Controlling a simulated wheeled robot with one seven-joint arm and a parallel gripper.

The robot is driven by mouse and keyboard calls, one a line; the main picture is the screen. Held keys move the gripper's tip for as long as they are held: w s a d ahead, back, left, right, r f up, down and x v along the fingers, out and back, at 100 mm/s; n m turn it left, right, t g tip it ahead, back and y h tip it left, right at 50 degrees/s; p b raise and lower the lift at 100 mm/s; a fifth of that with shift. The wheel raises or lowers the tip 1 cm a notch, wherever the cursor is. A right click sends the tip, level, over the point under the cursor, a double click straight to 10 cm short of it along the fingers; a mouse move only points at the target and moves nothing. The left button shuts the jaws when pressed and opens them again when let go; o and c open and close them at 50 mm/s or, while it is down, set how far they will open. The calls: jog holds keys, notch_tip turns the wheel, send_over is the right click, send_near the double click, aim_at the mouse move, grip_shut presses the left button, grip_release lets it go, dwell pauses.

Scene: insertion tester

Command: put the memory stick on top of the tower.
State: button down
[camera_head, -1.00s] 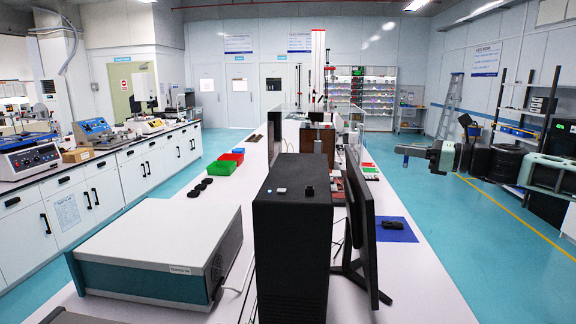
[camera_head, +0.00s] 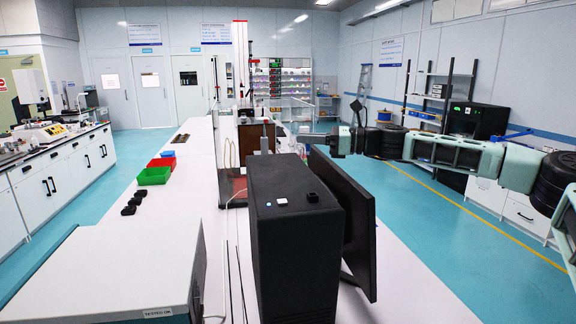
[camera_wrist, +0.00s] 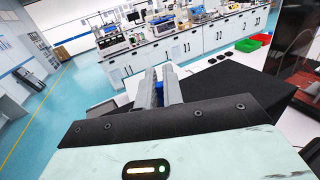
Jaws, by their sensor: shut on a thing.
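The tower (camera_head: 297,255) is a tall black computer case standing on the white bench in the head view. On its top lie a small white square (camera_head: 281,202) and a small black block (camera_head: 313,197). My gripper (camera_head: 308,139) reaches in from the right in the head view, pointing left, beyond the tower in the picture. In the wrist view, the two grey fingers (camera_wrist: 160,80) are shut on a small blue piece, the memory stick (camera_wrist: 160,87). Most of the stick is hidden between the fingers. A wide black surface lies just right of the fingers, probably the tower.
A black monitor (camera_head: 346,218) stands close to the tower's right side. A white-topped instrument (camera_head: 120,270) is at the front left. Green (camera_head: 153,176) and red (camera_head: 161,162) bins and small black pieces (camera_head: 132,203) lie on the bench's left side.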

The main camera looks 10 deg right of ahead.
jog(key=shift+f+p, duration=1.25)
jog(key=shift+f, duration=2.4)
jog(key=c, duration=1.5)
grip_release()
jog(key=shift+c, duration=0.2)
jog(key=b+v, duration=0.4)
jog(key=v, duration=0.8)
jog(key=shift+b, duration=0.4)
